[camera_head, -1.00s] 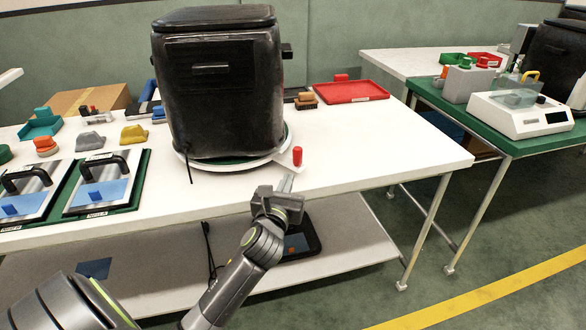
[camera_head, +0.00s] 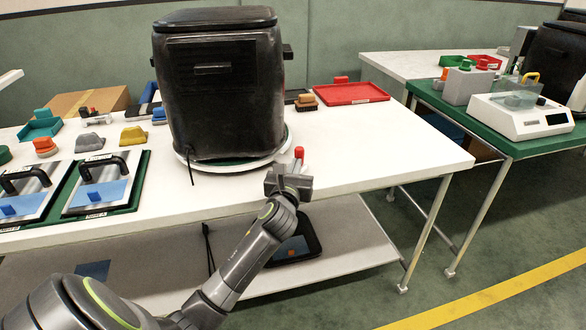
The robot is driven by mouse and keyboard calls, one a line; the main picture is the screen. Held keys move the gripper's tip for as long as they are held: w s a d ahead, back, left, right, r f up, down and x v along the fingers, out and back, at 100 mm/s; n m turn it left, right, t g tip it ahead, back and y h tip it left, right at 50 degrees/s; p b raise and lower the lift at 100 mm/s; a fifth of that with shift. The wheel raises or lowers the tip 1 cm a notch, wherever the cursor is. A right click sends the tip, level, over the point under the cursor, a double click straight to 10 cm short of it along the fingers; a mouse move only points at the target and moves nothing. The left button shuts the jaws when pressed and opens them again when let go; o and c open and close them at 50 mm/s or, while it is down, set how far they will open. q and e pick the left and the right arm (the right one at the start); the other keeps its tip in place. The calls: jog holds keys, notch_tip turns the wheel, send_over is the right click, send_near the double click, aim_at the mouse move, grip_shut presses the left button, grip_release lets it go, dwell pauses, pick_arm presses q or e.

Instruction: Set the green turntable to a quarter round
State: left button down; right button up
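The turntable (camera_head: 228,166) is a round white-rimmed disc with a little green showing on top. It lies on the white table under a large black fryer-like appliance (camera_head: 215,90), which hides most of it. A red upright knob (camera_head: 299,153) stands at the turntable's front right edge, and only its top shows. My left gripper (camera_head: 291,170) is at the table's front edge, right at the knob and covering its lower part. Its fingers are hidden behind its own body, so I cannot tell if they touch or hold the knob. My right gripper is out of view.
Two silver plates with black handles (camera_head: 98,183) lie on green mats at the left. Small coloured blocks sit behind them. A red tray (camera_head: 350,93) lies at the back right. The white table (camera_head: 390,150) is clear to the right of the turntable.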

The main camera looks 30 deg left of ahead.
pick_arm(q)
jog(key=w, duration=0.1)
jog(key=w+n+y, duration=0.1)
jog(key=w+d+g+y, duration=0.1)
jog(key=w, duration=0.1)
jog(key=shift+f+b, duration=0.1)
jog(key=shift+b, duration=0.2)
jog(key=shift+w+n+g+y, duration=0.3)
jog(key=shift+w+n+y, duration=0.1)
jog(key=shift+w, duration=0.05)
jog(key=shift+w+r, duration=0.1)
jog(key=shift+r, duration=0.35)
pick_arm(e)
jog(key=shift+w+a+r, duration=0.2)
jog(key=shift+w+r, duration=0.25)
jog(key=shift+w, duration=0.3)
